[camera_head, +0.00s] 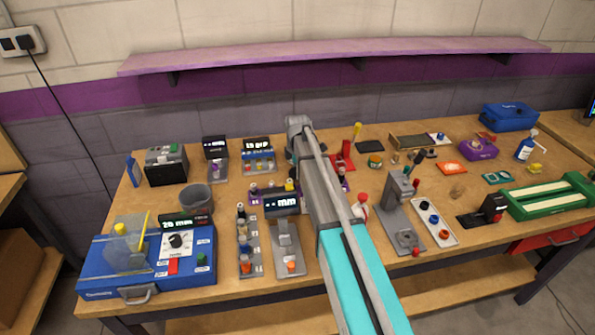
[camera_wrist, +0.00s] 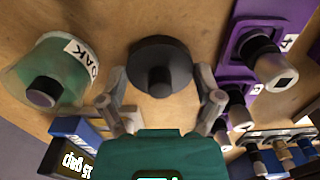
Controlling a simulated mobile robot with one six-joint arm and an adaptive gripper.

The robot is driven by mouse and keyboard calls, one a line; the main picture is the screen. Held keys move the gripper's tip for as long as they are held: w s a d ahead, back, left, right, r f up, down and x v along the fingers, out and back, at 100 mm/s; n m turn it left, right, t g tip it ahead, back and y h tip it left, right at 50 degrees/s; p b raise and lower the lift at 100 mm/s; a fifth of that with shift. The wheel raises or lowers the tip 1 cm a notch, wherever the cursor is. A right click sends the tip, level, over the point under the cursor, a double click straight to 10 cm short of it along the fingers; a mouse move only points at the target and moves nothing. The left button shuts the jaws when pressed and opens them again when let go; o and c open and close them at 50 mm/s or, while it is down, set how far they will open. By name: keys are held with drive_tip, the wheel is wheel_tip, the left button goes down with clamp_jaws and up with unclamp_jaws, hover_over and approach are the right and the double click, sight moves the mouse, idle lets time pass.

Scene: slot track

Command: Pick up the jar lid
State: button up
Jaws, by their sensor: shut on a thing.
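The jar lid (camera_wrist: 158,55) is a dark round disc with a knob in its middle, in the upper centre of the wrist view. My gripper (camera_wrist: 160,76) has a finger on each side of it and is shut on it. A translucent green jar (camera_wrist: 75,62) with a dark knob and a white label reading in part "OAK" stands to the left of the lid, apart from it. In the head view my arm hides the gripper and the lid.
Purple fixtures (camera_wrist: 240,30) with grey pegs stand close on the right in the wrist view. In the head view, the wooden bench (camera_head: 330,260) is crowded with devices. A grey bucket (camera_head: 197,198) and a blue station (camera_head: 95,262) are on the left.

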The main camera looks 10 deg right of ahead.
drive_tip(key=shift+r+p, duration=1.45)
drive_tip(key=shift+r, duration=0.05)
drive_tip(key=s+r+p, duration=0.9)
drive_tip(key=s, duration=0.5)
drive_tip(key=shift+r+p, duration=0.35)
drive_tip(key=shift+r, duration=0.05)
